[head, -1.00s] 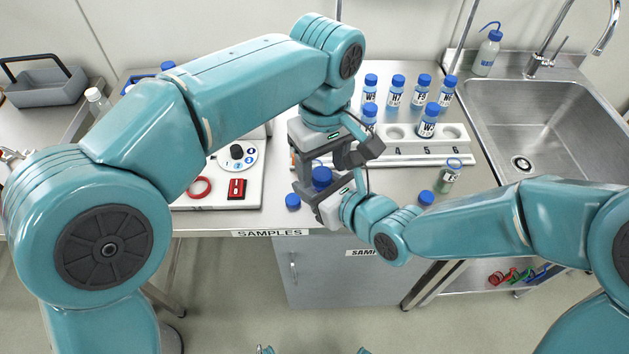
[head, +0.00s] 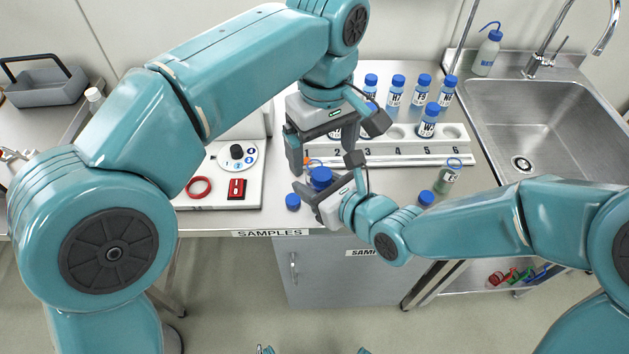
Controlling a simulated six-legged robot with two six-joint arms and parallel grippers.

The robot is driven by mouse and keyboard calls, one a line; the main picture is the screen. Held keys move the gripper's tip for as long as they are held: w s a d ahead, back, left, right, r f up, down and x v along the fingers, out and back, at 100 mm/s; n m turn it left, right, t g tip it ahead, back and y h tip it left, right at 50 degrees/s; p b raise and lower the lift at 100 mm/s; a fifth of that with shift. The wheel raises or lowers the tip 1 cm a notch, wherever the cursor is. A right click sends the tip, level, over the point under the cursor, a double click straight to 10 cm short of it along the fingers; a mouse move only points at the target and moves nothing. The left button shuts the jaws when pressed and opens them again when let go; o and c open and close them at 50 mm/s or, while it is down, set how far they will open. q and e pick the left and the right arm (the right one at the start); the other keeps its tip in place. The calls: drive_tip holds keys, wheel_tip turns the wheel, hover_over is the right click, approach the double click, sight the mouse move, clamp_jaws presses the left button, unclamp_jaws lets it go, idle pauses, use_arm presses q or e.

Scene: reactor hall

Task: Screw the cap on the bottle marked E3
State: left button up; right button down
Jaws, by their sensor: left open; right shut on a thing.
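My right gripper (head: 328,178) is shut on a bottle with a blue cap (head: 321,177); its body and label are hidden. My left gripper (head: 332,148) is open and empty, just above and behind that cap. Loose-looking blue caps sit near the bench's front edge, one at the left (head: 293,201) and one at the right (head: 426,198).
A white numbered rack (head: 400,150) behind my grippers holds a W-marked bottle (head: 428,122); several blue-capped bottles stand behind it. A white panel (head: 220,175) with a dial and red switch lies left. A sink (head: 520,110) is right.

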use_arm(q)
wheel_tip(320, 180, up, 7)
drive_tip(key=shift+r, duration=0.15)
idle(0.4)
